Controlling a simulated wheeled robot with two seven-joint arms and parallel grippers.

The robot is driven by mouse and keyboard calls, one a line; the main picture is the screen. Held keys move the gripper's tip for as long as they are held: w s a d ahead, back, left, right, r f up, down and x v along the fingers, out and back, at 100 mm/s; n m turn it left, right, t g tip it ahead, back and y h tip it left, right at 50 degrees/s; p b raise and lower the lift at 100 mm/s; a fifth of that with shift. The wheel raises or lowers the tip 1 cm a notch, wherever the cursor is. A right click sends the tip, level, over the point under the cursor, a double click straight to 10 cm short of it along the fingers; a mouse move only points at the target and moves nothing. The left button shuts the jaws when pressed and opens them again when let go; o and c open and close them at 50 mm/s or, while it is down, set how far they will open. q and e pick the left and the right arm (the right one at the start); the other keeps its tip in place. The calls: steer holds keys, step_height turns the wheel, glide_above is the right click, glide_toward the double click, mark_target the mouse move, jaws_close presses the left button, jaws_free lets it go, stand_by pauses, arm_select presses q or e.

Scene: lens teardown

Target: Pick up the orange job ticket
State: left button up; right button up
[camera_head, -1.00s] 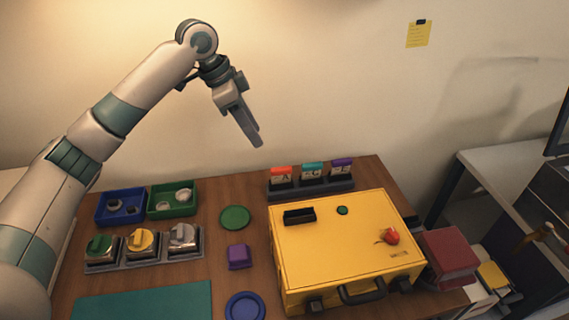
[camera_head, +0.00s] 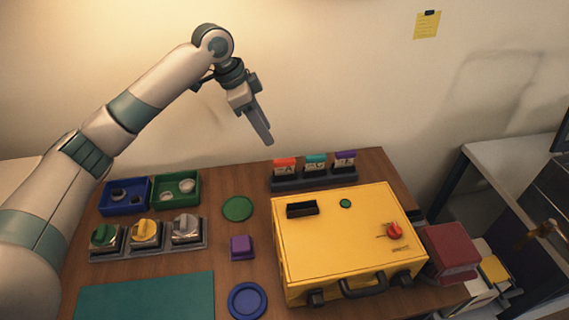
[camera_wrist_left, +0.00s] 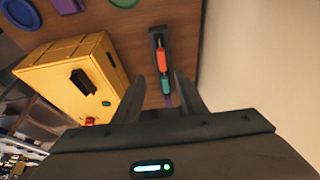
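The orange job ticket (camera_head: 285,164) stands upright at the left end of a dark rack (camera_head: 315,182) at the back of the table. It carries a pale label with a dark letter. A teal ticket (camera_head: 316,161) and a purple ticket (camera_head: 346,157) stand to its right. My left gripper (camera_head: 267,138) is in the air above and slightly left of the orange ticket, apart from it. In the left wrist view my left gripper (camera_wrist_left: 160,78) has its fingers spread and empty, with the orange ticket (camera_wrist_left: 161,58) seen beyond them. My right gripper is not in view.
A yellow case (camera_head: 340,240) stands just in front of the rack. Blue (camera_head: 125,197) and green (camera_head: 175,190) bins are at the back left. A green disc (camera_head: 237,208) and purple block (camera_head: 242,247) lie between. The wall is behind the rack.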

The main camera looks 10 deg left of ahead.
mark_target(284, 160)
arm_select(q)
steer(key=p+x, duration=0.2)
steer(key=x, duration=0.6)
steer(key=shift+d+f, duration=0.1)
steer(key=shift+f, duration=0.15)
steer(key=shift+w+d+f+p, duration=0.3)
steer(key=shift+f+p, duration=0.3)
steer(key=shift+p, duration=0.15)
steer(key=p+x, duration=0.1)
steer(key=x, duration=0.2)
steer(key=shift+w+f, duration=0.1)
steer(key=shift+f, duration=0.35)
steer(key=shift+c, duration=0.7)
